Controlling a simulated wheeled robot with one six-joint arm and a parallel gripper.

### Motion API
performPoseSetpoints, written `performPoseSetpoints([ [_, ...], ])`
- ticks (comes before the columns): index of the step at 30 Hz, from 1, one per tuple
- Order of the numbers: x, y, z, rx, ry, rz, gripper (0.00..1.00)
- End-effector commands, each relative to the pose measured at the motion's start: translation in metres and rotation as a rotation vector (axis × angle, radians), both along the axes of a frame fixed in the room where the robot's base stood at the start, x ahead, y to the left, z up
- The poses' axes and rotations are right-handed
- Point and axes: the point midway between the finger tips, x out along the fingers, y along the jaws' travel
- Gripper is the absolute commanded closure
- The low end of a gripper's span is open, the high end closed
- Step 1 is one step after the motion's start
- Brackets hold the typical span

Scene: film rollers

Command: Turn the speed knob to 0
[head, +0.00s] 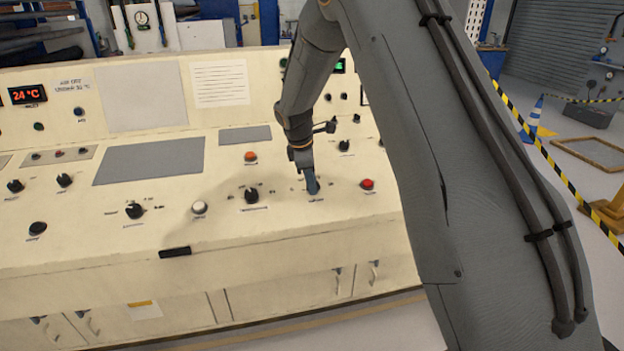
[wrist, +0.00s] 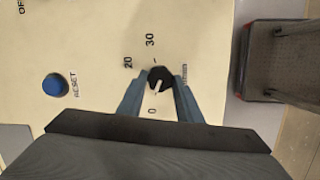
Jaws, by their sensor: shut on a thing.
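The knob (wrist: 160,78) is black with a white line. It sits between the two blue fingers of my gripper (wrist: 160,100) in the wrist view, and they are shut on it. The white line points down, roughly toward the printed 0. Marks 20 and 30 stand above. The label on its right is too small to read. In the head view my gripper (head: 312,184) reaches down to the console's sloped panel and hides the knob.
On the cream console (head: 300,245), a red button (head: 367,184) stands right of my gripper and a black knob (head: 251,195) left of it. An orange button (head: 250,157) and another knob (head: 344,146) lie farther back. The wrist view shows a blue RESET button (wrist: 55,85).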

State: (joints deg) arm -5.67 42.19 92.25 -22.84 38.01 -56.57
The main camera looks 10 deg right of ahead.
Motion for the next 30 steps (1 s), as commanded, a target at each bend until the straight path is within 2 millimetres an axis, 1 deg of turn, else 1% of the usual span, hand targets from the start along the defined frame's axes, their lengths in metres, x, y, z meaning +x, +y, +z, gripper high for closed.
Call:
performPoseSetpoints([
  [3, 0.0001, 0.0011, 0.0017, -0.013, -0.003, 0.057, 0.90],
  [10, 0.0002, 0.0014, 0.0014, -0.027, -0.004, 0.120, 0.90],
  [25, 0.0003, 0.0012, 0.0012, -0.031, -0.004, 0.136, 0.90],
  [26, 0.0003, 0.0012, 0.0012, -0.031, -0.004, 0.136, 0.65],
  [28, 0.0001, 0.0010, 0.0010, -0.031, -0.003, 0.136, 0.53],
  [29, 0.0000, 0.0009, 0.0009, -0.031, -0.003, 0.136, 0.49],
  [30, -0.0001, 0.0006, 0.0007, -0.031, -0.003, 0.135, 0.49],
])
